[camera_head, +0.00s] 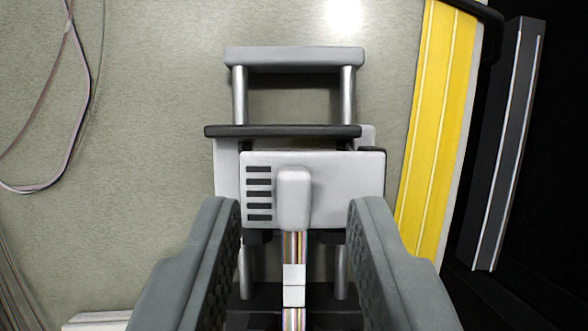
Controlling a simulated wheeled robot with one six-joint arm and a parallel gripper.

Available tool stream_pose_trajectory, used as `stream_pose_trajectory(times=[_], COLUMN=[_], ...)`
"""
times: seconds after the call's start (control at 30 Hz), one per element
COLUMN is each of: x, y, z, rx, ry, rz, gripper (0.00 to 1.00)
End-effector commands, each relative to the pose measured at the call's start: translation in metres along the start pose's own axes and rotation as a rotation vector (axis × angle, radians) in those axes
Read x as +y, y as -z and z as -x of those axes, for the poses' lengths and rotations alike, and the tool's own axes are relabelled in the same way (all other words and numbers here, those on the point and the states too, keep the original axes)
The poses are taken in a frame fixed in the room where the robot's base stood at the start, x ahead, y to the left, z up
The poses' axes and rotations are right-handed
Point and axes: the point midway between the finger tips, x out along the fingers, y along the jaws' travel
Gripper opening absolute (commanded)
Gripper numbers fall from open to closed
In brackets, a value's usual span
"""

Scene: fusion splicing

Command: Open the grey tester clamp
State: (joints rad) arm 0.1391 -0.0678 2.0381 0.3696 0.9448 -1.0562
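The grey tester clamp (340,190) is in the middle of the view, a light grey block with dark slots on its left part and a raised rounded tab (293,198) at its front. A ribbon of coloured fibres (294,249) with a white piece on it runs from under the tab toward the bottom edge. My gripper (294,215) is open. Its two dark grey fingers stand to the left and right of the tab and the ribbon, with a gap on each side of the tab. Whether the clamp is shut cannot be told for certain.
Behind the clamp are a black bar (285,131) and a grey crossbar (294,57) on two metal rods. A yellow strip (437,120) and a dark rail (508,145) stand at the right.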

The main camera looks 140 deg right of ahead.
Motion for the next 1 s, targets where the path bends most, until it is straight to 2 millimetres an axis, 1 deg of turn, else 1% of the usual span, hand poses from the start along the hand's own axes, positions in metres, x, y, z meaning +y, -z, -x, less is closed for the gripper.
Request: stream_pose_trajectory(times=[0.13,0.43,0.6,0.83,1.0], x=[0.0001,0.0001,0.0,0.0005,0.0025], y=[0.0,0.0,0.0,0.0001,0.0007], z=[-0.0078,-0.0091,-0.009,-0.0088,-0.0076], rx=[0.0,0.0,0.0,0.0,0.001], ry=[0.0,-0.001,-0.001,0.004,0.044], rz=[0.0,0.0,0.0,-0.002,-0.02], gripper=[0.33,0.33,0.0,0.0,0.0])
